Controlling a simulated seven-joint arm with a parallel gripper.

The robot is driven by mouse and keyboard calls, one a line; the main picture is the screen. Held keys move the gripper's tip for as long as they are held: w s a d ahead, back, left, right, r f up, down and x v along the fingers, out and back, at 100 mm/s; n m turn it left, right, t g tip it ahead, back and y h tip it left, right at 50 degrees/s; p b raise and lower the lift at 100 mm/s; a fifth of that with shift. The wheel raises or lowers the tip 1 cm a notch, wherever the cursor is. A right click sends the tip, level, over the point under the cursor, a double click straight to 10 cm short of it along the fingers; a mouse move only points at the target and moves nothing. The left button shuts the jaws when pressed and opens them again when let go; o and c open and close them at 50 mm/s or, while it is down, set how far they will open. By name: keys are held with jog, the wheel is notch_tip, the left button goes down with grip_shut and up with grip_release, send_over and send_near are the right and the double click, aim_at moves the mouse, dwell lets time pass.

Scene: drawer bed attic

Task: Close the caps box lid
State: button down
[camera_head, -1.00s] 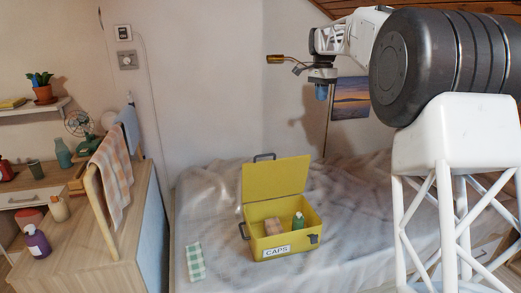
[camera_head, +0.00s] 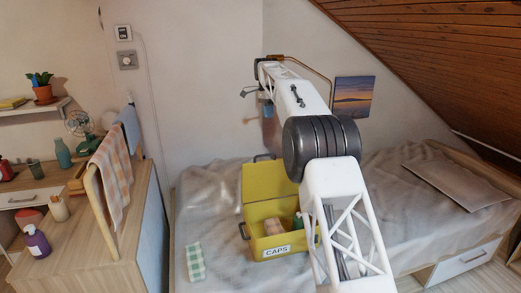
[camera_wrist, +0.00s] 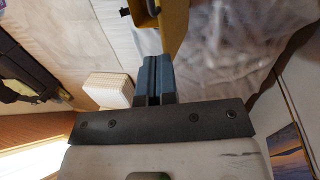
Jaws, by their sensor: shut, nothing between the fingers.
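The yellow caps box (camera_head: 254,243) sits on the bed with a "CAPS" label on its front. Its lid (camera_head: 262,183) stands open, upright at the back edge. A tan block (camera_head: 261,228) and a green bottle (camera_head: 298,221) show inside. My arm covers the right part of the box and lid. My gripper (camera_head: 267,109) is above and behind the lid, apart from it, small and partly hidden in the head view. In the wrist view my gripper (camera_wrist: 158,62) has its blue-grey fingers together and empty. A yellow part of the box (camera_wrist: 174,22) shows beyond the fingertips.
The rumpled bed (camera_head: 205,215) has a green checked cloth (camera_head: 195,261) left of the box. A flat grey board (camera_head: 455,183) lies at the right. A wooden desk (camera_head: 105,235) with a towel rail stands left. The wooden ceiling (camera_head: 440,60) slopes low at right.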

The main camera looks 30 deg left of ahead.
jog(key=a+f, duration=0.3)
jog(key=a, duration=0.2)
jog(key=shift+s+f, duration=0.3)
jog(key=shift+s, duration=0.1)
jog(key=s+d+f, duration=0.2)
jog(key=f, duration=0.3)
jog(key=s+d+f, duration=0.2)
jog(key=f, duration=0.4)
jog(key=shift+s, duration=0.15)
dwell(0.4)
jog(key=shift+d+f, duration=0.1)
jog(key=shift+s+d, duration=0.15)
jog(key=shift+d, duration=0.05)
dwell(0.3)
